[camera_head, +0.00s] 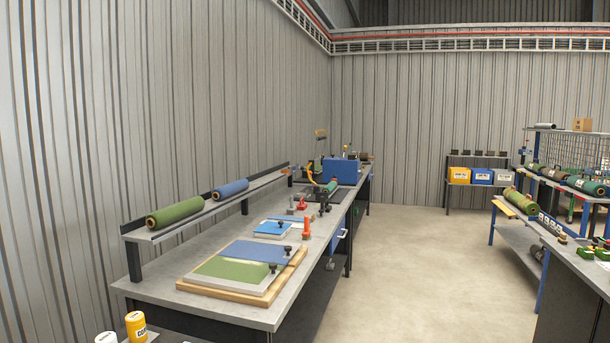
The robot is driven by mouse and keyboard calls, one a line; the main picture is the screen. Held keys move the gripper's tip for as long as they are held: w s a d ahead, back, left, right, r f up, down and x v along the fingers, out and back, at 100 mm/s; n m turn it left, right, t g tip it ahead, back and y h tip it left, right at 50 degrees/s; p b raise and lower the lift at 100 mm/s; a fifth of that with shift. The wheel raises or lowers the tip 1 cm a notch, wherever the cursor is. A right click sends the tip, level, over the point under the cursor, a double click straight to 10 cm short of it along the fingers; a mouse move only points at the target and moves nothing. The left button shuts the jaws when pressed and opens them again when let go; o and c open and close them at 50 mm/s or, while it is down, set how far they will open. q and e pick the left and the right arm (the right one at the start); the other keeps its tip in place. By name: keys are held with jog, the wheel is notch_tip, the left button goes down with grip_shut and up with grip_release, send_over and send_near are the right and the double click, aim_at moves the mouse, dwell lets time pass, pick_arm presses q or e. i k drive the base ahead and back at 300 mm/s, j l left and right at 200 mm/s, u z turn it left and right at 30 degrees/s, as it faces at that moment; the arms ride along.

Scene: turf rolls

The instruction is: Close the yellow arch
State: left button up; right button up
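Neither of my grippers shows in this view.
A raised shelf along the wall holds a green roll (175,212) and a blue roll (230,189). Open floor (415,265) runs between this bench and the right-hand tables.

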aim_at(302, 168)
jog(key=i+l+z, duration=0.2)
jog(key=i+z, duration=0.2)
jog(key=i, duration=0.2)
jog(key=i+l+z, duration=0.1)
jog(key=i+z, duration=0.25)
jog(key=i, duration=1.1)
jog(key=i+u, duration=0.1)
jog(key=i, duration=0.4)
jog(key=i+l+u, duration=0.15)
jog(key=i, duration=0.3)
jog(key=i+l+u, duration=0.1)
jog(key=i, duration=0.35)
jog(key=i+l+u, duration=0.15)
jog(key=i+u, duration=0.25)
jog(key=i+l+u, duration=0.2)
jog(key=u, duration=0.2)
jog(key=i+l+u, duration=0.45)
jog(key=l+u, duration=0.3)
jog(key=i+l+u, duration=0.15)
jog(key=l+u, duration=0.15)
jog(key=l, duration=0.15)
jog(key=i+l+u, duration=0.15)
jog(key=l+u, duration=0.2)
jog(key=l, duration=0.15)
jog(key=l+u, duration=0.3)
jog(key=l, duration=0.2)
